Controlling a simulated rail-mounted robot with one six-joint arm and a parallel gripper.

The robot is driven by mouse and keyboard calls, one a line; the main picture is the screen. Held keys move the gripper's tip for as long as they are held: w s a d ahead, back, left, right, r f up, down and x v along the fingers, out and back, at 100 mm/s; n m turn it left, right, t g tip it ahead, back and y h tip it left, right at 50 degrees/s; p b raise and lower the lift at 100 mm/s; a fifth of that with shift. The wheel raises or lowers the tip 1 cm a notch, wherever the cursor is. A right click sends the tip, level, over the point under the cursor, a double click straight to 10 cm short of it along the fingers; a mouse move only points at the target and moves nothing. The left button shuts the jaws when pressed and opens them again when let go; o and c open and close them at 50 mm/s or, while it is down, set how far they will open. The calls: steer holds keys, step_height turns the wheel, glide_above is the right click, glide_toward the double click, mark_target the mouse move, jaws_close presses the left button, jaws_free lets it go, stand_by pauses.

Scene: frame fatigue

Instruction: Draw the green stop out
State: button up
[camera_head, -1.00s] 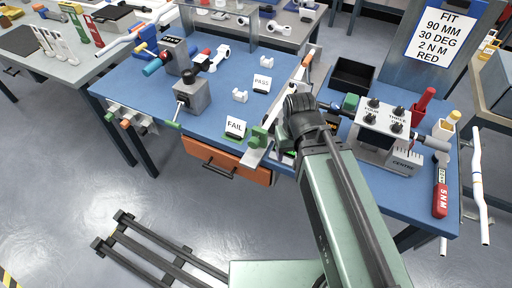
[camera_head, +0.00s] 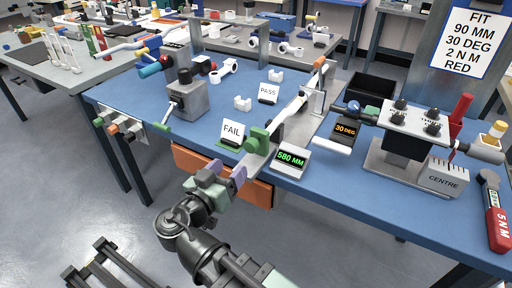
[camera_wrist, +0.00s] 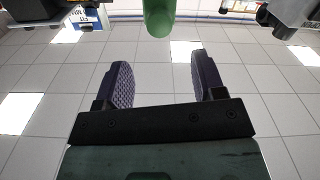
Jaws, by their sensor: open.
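A green stop (camera_head: 258,140) sits at the near end of a pale slanted rail (camera_head: 285,112) on the blue bench, just right of the FAIL card. My gripper (camera_head: 226,172) is below and left of it, in front of the bench edge, with its purple-padded fingers apart and nothing between them. In the wrist view a rounded green piece (camera_wrist: 159,18), apparently the stop, hangs at the top centre. It lies beyond the open fingertips (camera_wrist: 162,65), in line with the gap, and does not touch them.
A display reading 580 MM (camera_head: 291,158) stands close to the right of the stop. The FAIL card (camera_head: 232,132) is close on the left. An orange drawer (camera_head: 258,194) is below the bench edge near my gripper. Open floor lies at the front left.

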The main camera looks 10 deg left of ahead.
mark_target(249, 148)
steer(key=x, duration=1)
steer(key=shift+w+d, duration=0.1)
steer(key=shift+w, duration=0.2)
